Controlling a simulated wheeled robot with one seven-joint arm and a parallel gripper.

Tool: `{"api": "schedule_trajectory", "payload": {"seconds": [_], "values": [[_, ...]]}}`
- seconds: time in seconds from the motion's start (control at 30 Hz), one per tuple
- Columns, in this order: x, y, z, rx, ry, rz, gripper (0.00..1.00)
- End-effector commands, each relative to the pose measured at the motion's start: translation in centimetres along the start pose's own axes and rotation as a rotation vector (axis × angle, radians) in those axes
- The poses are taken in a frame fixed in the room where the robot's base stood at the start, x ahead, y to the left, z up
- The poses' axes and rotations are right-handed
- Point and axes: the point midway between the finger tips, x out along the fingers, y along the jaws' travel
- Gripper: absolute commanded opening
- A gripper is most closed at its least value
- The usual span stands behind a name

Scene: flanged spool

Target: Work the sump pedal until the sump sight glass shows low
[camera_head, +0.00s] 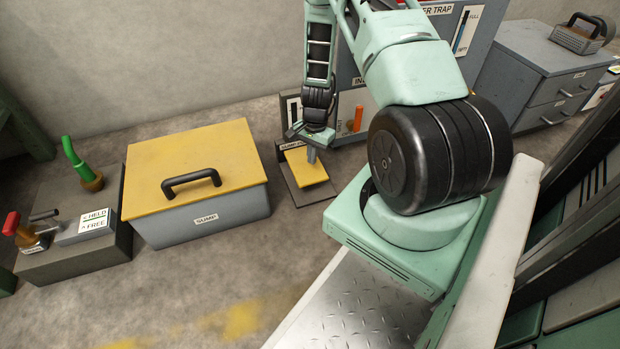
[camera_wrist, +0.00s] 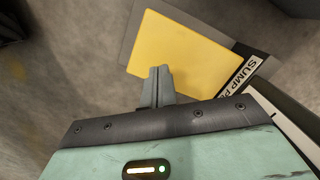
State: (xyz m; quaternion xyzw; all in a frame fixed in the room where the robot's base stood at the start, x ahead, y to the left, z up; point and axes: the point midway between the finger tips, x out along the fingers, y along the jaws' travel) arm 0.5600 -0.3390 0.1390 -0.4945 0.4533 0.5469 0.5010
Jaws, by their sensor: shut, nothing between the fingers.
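The sump pedal is a yellow plate (camera_head: 306,168) on a dark base, on the floor right of the sump box. My gripper (camera_head: 311,158) is shut and empty, its fingertips pointing down over the pedal. In the wrist view the pedal (camera_wrist: 190,55) lies behind the shut fingers (camera_wrist: 160,72); I cannot tell whether they touch it. The sump box (camera_head: 205,205) is grey with a closed yellow lid and a black handle. A panel (camera_head: 292,108) behind the pedal carries what may be the sight glass; my arm partly covers it and its level is unreadable.
A dark block (camera_head: 75,262) with a green hose, a red-tipped lever and a HELD/FREE label stands left of the sump box. A grey trap cabinet (camera_head: 383,120) with a FULL-marked gauge is behind my arm. A drawer cabinet (camera_head: 545,75) stands at back right. The floor in front is clear.

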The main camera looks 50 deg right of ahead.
Motion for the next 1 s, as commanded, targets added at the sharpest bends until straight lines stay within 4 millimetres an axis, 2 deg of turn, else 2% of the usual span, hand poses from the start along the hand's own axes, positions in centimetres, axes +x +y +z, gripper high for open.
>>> {"api": "schedule_trajectory", "payload": {"seconds": [0.03,0.2,0.7,1.0], "values": [[1.4,0.0,-0.1,0.0,0.0,0.0,0.0],[3.0,0.0,-0.1,0.0,0.0,-0.001,0.0],[3.3,0.0,0.0,0.0,0.0,0.0,0.0],[6.2,0.0,-0.3,0.0,-0.001,0.0,0.0]]}}
